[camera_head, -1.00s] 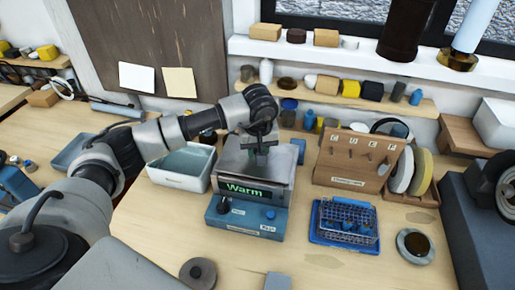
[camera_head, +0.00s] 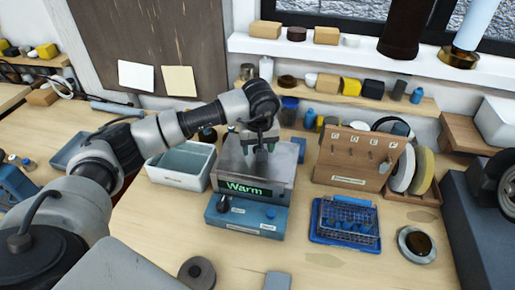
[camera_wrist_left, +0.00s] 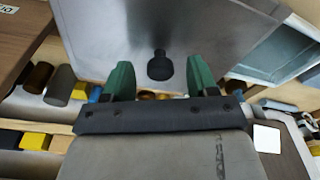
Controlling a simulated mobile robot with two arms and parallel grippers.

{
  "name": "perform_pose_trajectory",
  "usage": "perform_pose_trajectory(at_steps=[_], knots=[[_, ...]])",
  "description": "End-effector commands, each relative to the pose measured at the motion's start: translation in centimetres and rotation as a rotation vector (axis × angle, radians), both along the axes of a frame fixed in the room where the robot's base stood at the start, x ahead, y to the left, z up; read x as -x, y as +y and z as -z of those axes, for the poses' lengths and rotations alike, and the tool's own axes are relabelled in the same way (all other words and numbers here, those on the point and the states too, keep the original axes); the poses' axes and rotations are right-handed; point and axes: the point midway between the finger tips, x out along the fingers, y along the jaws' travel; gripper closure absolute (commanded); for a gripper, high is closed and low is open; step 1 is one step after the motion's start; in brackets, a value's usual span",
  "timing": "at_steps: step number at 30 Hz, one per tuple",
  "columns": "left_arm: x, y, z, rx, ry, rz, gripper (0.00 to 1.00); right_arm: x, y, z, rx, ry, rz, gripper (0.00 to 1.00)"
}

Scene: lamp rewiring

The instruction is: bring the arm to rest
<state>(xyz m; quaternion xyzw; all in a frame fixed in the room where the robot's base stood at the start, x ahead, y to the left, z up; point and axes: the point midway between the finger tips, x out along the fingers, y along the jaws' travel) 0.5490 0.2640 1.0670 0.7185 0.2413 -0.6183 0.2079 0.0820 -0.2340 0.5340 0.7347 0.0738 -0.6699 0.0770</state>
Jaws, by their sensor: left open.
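My left arm reaches in from the left of the head view. Its gripper (camera_head: 259,141) hangs over the metal top plate (camera_head: 229,161) of a blue device (camera_head: 247,216) whose display reads "Warm". In the left wrist view the two green fingers of the gripper (camera_wrist_left: 160,68) are spread apart. A small dark knob-shaped piece (camera_wrist_left: 160,66) shows on or above the plate (camera_wrist_left: 105,30), between the fingers in the picture, with clear gaps on both sides. I cannot tell its height relative to the fingertips. My right gripper is not in view.
A pale bin (camera_head: 181,180) stands left of the device. To the right are a wooden rack (camera_head: 350,180) with letters and hooks, a blue tray (camera_head: 345,238) and a round dish (camera_head: 417,245). Shelves with small items run along the back. The bench front is mostly clear.

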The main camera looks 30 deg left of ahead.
Motion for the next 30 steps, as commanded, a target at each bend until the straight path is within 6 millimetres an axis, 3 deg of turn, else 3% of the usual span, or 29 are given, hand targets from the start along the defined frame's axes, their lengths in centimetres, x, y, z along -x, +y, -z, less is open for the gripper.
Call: perform_pose_trajectory(at_steps=[12,22,26,30], knots=[[0.9,-0.7,-7.7,0.001,-0.004,0.000,0.42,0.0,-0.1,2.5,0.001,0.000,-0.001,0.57],[1.2,-0.8,-9.6,0.000,0.000,0.000,0.42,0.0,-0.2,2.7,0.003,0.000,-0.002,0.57],[1.2,-0.8,-10.8,-0.001,-0.001,0.000,0.42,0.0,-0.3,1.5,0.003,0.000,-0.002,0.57],[1.2,-0.8,-13.6,0.000,-0.001,0.000,0.42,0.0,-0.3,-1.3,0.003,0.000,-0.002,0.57]])
